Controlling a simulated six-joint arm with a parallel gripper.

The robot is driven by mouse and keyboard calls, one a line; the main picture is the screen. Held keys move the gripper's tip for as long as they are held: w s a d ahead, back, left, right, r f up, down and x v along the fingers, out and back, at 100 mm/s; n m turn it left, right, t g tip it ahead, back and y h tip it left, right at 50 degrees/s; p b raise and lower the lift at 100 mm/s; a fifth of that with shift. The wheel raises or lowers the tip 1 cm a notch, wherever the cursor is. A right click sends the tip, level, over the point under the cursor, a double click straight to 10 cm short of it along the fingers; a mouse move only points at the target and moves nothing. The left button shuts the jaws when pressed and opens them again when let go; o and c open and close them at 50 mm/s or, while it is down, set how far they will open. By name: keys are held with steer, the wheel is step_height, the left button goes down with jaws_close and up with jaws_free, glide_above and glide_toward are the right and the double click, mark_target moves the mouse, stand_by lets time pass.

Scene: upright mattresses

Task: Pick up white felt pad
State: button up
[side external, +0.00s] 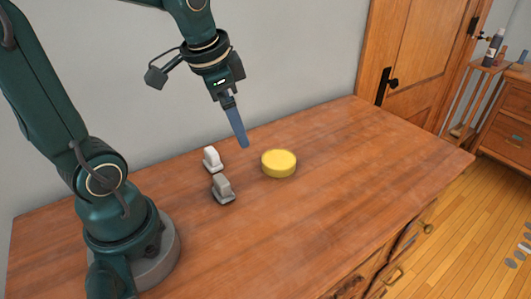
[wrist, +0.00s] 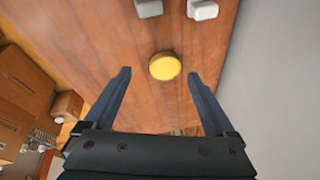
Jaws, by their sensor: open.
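A small white pad-like piece (side external: 211,157) stands on a grey base on the wooden table, left of my gripper in the side external view. A similar grey piece (side external: 223,188) stands just in front of it. In the wrist view, the white piece (wrist: 203,10) and the grey piece (wrist: 149,8) are cut by the top edge. My gripper (side external: 240,140) is above the table, apart from both pieces and to their right. In the wrist view its two blue fingers (wrist: 158,80) are spread with nothing held between them.
A yellow round disc (side external: 279,164) lies on the wooden table (side external: 330,215), right of the two pieces and close to my gripper. A grey wall (side external: 300,50) rises behind the table. The table's right part is clear. A wooden door (side external: 415,60) stands beyond.

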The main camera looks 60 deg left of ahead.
steer(key=n+g, duration=0.1)
steer(key=g, duration=0.1)
glide_toward(211, 150)
steer(key=w+d+f, duration=0.2)
steer(key=w, duration=0.1)
steer(key=shift+n+g+h, duration=0.6)
steer(key=shift+n+g, duration=0.1)
steer(key=shift+n, duration=0.2)
steer(key=a+f, duration=0.1)
steer(key=s+a+f, duration=0.1)
steer(key=f, duration=0.1)
steer(key=shift+s+a, duration=0.35)
steer(key=shift+s+a+f, duration=0.1)
steer(key=shift+f, duration=2.55)
jaws_close()
steer(key=shift+r, duration=0.15)
step_height(211, 150, up, 10)
steer(key=shift+f, duration=0.1)
